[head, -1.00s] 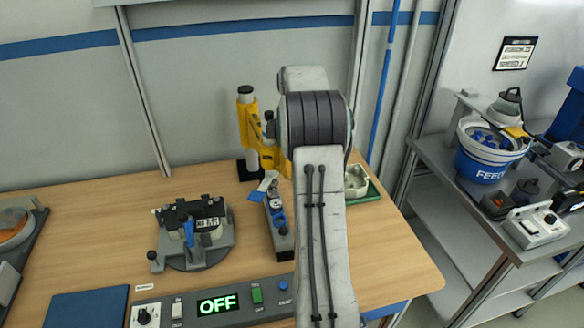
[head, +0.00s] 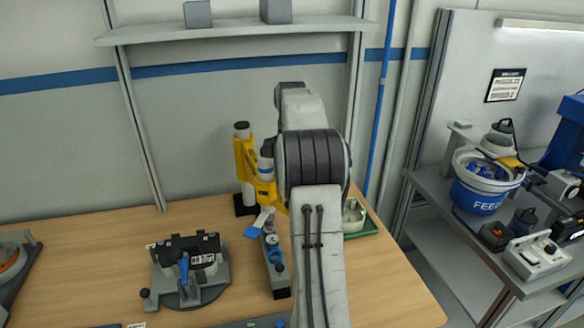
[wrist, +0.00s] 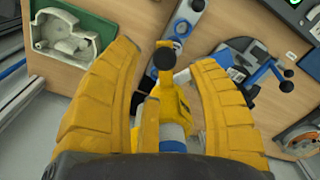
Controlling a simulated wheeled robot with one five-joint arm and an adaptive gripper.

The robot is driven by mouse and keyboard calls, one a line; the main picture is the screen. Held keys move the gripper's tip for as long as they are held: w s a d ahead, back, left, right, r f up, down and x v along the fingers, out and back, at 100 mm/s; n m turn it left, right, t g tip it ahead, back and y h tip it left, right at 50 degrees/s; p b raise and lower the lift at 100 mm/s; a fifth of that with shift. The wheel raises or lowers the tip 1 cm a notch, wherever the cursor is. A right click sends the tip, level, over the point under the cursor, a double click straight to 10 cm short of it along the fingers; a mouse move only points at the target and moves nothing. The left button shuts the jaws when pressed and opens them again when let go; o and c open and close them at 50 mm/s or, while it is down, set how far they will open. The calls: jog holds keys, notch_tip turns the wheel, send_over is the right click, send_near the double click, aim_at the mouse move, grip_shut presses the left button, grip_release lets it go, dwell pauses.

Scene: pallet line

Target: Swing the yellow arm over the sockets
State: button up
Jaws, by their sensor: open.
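The yellow arm (head: 245,168) stands on a dark foot at the back of the wooden bench, partly hidden behind my own arm in the head view. In the wrist view the yellow arm (wrist: 170,98) lies between my fingers, with a black round knob at its end and a blue-white band lower down. My gripper (wrist: 165,57) is open, one yellow ribbed finger on each side of it; I cannot tell whether either touches. A grey block with round parts (head: 273,258), perhaps the sockets, lies in front of the yellow arm; it also shows in the wrist view (wrist: 184,18).
A grey fixture with a blue lever (head: 187,272) stands left on the bench. A green tray with a pale casting (wrist: 72,38) lies on the other side. A side table holds a blue feeder bowl (head: 483,190). A wall shelf (head: 230,30) runs above the bench.

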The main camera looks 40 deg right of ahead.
notch_tip(320, 180, up, 7)
dwell(0.5)
jog(key=shift+r, duration=0.15)
dwell(0.6)
